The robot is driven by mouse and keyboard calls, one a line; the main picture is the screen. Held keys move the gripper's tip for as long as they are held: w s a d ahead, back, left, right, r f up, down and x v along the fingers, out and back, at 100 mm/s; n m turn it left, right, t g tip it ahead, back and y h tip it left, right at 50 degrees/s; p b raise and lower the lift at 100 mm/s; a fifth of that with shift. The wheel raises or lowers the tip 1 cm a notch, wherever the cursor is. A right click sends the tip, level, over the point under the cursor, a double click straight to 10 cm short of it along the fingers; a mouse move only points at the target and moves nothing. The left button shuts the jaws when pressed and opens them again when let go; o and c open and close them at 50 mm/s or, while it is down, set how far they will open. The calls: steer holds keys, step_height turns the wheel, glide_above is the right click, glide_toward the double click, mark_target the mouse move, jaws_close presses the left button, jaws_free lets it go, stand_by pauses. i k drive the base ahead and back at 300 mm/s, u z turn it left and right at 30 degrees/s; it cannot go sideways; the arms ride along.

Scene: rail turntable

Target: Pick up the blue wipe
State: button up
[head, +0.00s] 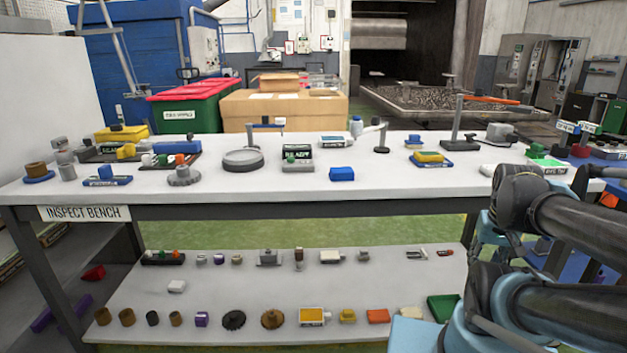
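A small bright blue block-like piece (341,174), which looks like the folded blue wipe, lies on the white top of the inspect bench (420,184), near its front edge and right of the middle. My arm fills the right side of the head view, well apart from both. Dark curved parts at the far right may be my gripper (582,178), partly hidden behind my arm; its opening does not show.
A round grey turntable (243,160) and a dark labelled box (298,157) stand left of the blue block. A yellow-and-blue stack (430,159) and a tall post stand (457,125) are to its right. The bench top around the block is clear. A lower shelf (250,291) holds many small parts.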

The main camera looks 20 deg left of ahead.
mark_target(338, 174)
steer(key=u, duration=1.05)
